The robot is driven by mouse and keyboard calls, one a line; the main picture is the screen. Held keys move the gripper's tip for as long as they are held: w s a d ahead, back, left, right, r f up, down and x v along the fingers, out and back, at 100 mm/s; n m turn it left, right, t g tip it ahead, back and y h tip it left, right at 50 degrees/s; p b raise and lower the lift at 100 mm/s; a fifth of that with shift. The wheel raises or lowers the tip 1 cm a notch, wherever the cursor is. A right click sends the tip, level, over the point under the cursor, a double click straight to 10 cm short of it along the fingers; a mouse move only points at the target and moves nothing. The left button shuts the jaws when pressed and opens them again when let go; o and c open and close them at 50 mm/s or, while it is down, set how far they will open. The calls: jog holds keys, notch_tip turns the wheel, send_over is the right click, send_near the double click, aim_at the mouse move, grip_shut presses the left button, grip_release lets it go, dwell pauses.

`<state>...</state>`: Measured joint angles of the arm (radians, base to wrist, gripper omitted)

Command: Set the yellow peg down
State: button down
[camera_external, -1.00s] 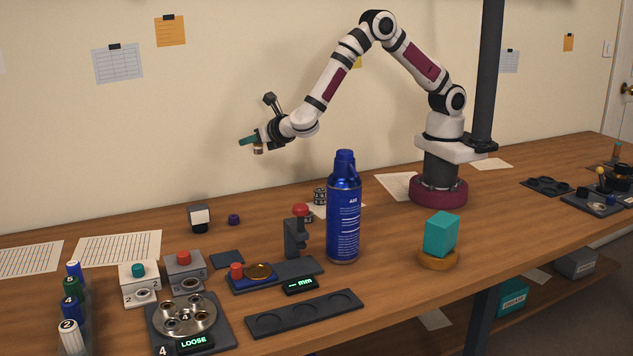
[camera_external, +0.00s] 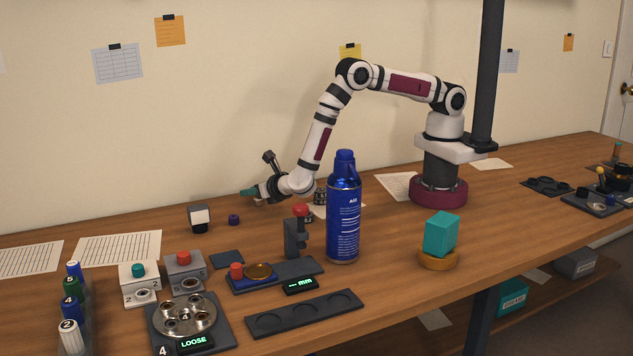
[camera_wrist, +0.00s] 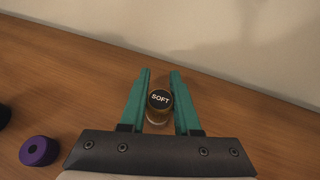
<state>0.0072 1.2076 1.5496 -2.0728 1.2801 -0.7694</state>
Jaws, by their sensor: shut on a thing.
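The peg (camera_wrist: 159,99) has a black top lettered "SOFT" and a yellowish, brass-like side. In the wrist view it sits upright between the two teal fingers of my gripper (camera_wrist: 160,82), which is shut on it. In the external view my gripper (camera_external: 249,193) is low over the back of the table, behind the purple ring and to its right. The peg is hard to make out there. I cannot tell whether its lower end touches the wood.
A purple ring (camera_external: 234,220) and a black-and-white block (camera_external: 199,218) stand nearby on the left. A tall blue can (camera_external: 344,215) stands to the right, in front of my arm. The wall is close behind. Bare wood surrounds the peg in the wrist view.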

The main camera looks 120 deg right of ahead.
jog(key=c, duration=0.6)
grip_release()
jog(key=shift+f, duration=0.1)
jog(key=v, duration=0.7)
jog(key=shift+a+r, duration=0.25)
jog(key=s+a+r+m+g+y, duration=0.1)
jog(key=s+r+m+g+y, duration=0.2)
jog(key=s+r+m, duration=0.6)
jog(key=s+a+r+m+g+y, duration=0.1)
jog(key=s+r+m+g+y, duration=0.25)
jog(key=s+r+m, duration=0.55)
jog(key=s+a+m+y, duration=0.2)
jog(key=s+a+m, duration=0.1)
jog(key=s+a, duration=0.2)
jog(key=s+a+m+t+y, duration=0.1)
jog(key=s+a+m+y, duration=0.2)
jog(key=s+a, duration=0.2)
jog(key=s+a+m+t+y, duration=0.1)
jog(key=s+a+m+y, duration=0.2)
jog(key=s+a, duration=0.2)
jog(key=shift+s+r, duration=0.2)
jog(key=shift+s, duration=0.3)
